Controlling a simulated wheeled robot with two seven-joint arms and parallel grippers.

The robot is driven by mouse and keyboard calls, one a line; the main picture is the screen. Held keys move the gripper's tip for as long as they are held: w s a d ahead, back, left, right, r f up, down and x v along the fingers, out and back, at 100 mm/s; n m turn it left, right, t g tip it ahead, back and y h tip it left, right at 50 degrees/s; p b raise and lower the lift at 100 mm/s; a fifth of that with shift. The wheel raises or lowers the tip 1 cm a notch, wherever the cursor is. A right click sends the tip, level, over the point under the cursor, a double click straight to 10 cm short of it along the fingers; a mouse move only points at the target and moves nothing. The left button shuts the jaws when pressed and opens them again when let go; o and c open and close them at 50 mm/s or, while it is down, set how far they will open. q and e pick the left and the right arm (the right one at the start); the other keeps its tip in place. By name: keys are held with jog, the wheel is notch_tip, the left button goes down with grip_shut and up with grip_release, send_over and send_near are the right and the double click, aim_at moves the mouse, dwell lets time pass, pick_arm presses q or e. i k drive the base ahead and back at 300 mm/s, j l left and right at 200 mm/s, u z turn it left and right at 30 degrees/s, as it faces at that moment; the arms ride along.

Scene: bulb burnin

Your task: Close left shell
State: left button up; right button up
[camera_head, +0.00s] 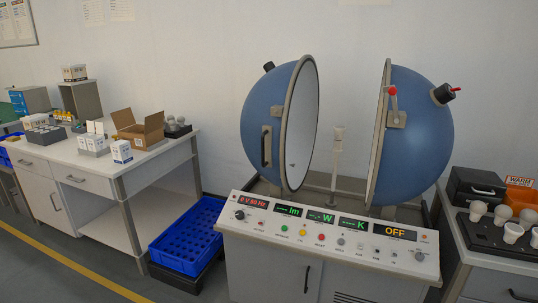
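The left shell (263,122) is a blue half-sphere with a pale rim and a white inside. It stands swung open on top of a white cabinet, with a dark vertical handle (266,146) on its outer side. The right shell (418,140) is the matching blue half, with a red-tipped lever (393,98) by its rim. A clear gap separates the two rims. A thin post with a white socket-like top (338,136) stands in the gap. Neither of my grippers shows in this view.
The control panel (330,234) in front shows "OFF". At right, a dark tray (490,237) holds several bulbs.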

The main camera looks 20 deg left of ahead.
aim_at(279, 116)
jog(key=i+j+z, duration=0.1)
jog(key=j, duration=0.25)
jog(key=i+j+z, duration=0.1)
jog(key=i+j, duration=0.15)
jog(key=i+j+z, duration=0.15)
jog(key=j, duration=0.3)
jog(key=i+j+z, duration=0.1)
jog(key=j, duration=0.25)
